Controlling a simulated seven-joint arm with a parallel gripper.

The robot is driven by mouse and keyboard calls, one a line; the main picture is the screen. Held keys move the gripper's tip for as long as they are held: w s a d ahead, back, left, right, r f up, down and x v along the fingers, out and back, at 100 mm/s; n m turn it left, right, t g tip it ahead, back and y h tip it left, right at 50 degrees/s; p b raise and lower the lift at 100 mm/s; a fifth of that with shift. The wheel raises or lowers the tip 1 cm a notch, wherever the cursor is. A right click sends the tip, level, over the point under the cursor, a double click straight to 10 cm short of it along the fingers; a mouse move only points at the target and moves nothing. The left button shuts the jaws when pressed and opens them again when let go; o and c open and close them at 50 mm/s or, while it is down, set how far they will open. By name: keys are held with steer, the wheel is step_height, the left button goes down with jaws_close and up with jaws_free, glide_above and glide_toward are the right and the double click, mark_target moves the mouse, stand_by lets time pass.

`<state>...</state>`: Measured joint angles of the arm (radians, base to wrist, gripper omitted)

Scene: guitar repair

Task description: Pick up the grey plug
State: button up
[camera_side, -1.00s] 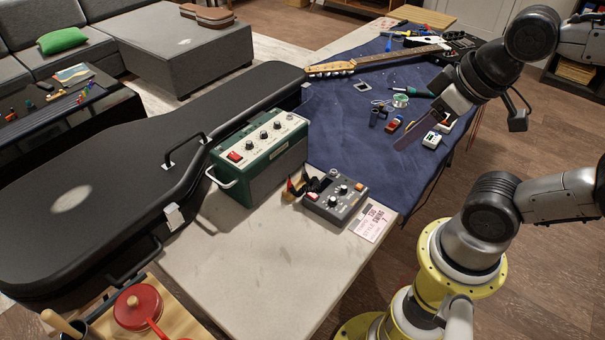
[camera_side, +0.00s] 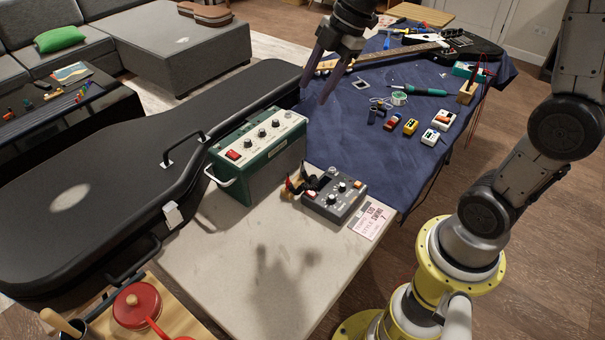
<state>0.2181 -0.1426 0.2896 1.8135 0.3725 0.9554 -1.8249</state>
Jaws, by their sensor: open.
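My gripper (camera_side: 315,92) is open and empty. Its dark fingers point down in the upper middle of the view, in front of the blue cloth and above the level of the amplifier. A small cluster of plugs or cable ends (camera_side: 298,185) lies on the pale table top against the left side of the grey pedal (camera_side: 334,199). Red, tan and black parts show in it. I cannot make out for certain which piece is the grey plug. My gripper is well above this cluster and apart from it.
A green amplifier (camera_side: 258,155) stands left of the pedal, beside a black guitar case (camera_side: 90,190). A printed card (camera_side: 371,220) lies right of the pedal. Small pedals (camera_side: 411,126), solder (camera_side: 399,98) and tools lie on the blue cloth (camera_side: 350,145). The front table top (camera_side: 215,270) is clear.

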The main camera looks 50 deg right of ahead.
steer(key=w+d+f+g+y, duration=0.1)
steer(key=w+d+f, duration=0.2)
steer(key=f, duration=0.2)
steer(key=w+d+f+g, duration=0.1)
steer(key=w+d+f, duration=0.2)
steer(key=f, duration=0.2)
steer(key=m, duration=0.1)
glide_toward(302, 175)
steer(key=shift+y, duration=0.3)
steer(key=x, duration=0.7)
steer(key=shift+w+d+f, duration=0.25)
steer(key=shift+w+d, duration=0.05)
jaws_close()
